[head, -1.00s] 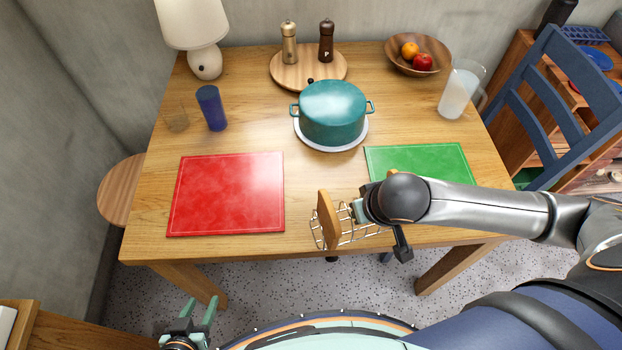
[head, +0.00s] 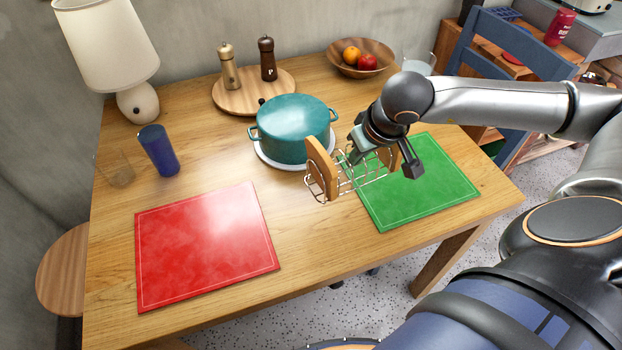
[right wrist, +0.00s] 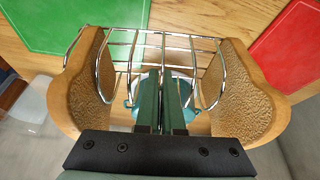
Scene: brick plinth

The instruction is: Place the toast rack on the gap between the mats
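The toast rack, a wire frame with two wooden end boards (head: 320,168), hangs from my right gripper (head: 356,155). In the right wrist view the narrow fingers (right wrist: 165,108) are close together on its middle wires, between the end boards (right wrist: 242,92). The red mat (head: 205,245) lies at left and the green mat (head: 425,195) at right, with bare wood between them. In the head view the rack overlaps the gap's right part and the green mat's left edge; it appears raised above the table. My left gripper is not in view.
A teal pot (head: 290,130) on a white plate stands just behind the rack. A blue cup (head: 158,150), a glass (head: 120,170), a lamp (head: 138,100), a board with two mills (head: 270,85) and a fruit bowl (head: 345,70) stand farther back. A blue chair (head: 490,40) is at right.

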